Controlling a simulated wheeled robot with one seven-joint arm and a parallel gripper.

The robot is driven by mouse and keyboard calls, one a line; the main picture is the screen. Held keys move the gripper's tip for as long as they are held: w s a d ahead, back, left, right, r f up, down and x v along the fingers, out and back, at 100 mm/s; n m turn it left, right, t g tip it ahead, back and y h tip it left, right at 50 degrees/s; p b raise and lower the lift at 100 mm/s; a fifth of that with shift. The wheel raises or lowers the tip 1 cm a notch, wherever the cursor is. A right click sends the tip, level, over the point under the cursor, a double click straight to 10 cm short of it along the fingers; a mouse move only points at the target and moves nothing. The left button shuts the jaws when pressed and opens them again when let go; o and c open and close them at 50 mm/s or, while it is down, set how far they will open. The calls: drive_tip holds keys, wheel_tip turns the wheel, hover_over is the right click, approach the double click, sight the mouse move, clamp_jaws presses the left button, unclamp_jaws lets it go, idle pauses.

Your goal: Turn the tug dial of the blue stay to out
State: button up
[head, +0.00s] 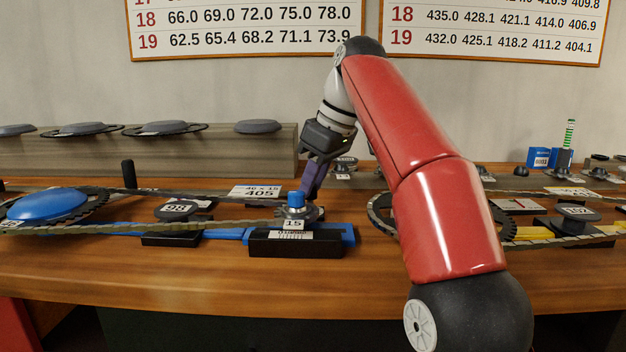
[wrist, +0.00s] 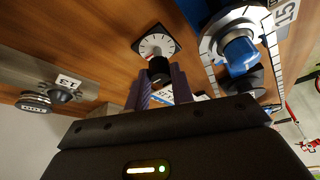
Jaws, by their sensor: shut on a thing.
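The blue stay (head: 348,234) lies along the bench, running through a black block with a scale. A blue-capped sprocket (head: 296,200) tagged 15 stands over the block; its blue cap also shows in the wrist view (wrist: 240,56). My gripper (head: 308,194) points down just behind this sprocket. In the wrist view its purple fingers (wrist: 159,84) are shut on a black knob (wrist: 160,68) in front of a white dial face (wrist: 157,45) with tick marks on a dark square plate. The dial is hidden in the head view. Its setting and words are not readable.
A chain (head: 130,226) runs to a large blue-topped sprocket (head: 48,204) at left. A weight marked 98 (head: 176,208), a card reading 405 (head: 257,191) and a black post (head: 128,174) stand nearby. A yellow stay (head: 530,232) lies at right. The front bench edge (head: 200,290) is clear.

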idle(0.4)
drive_tip(key=o, duration=1)
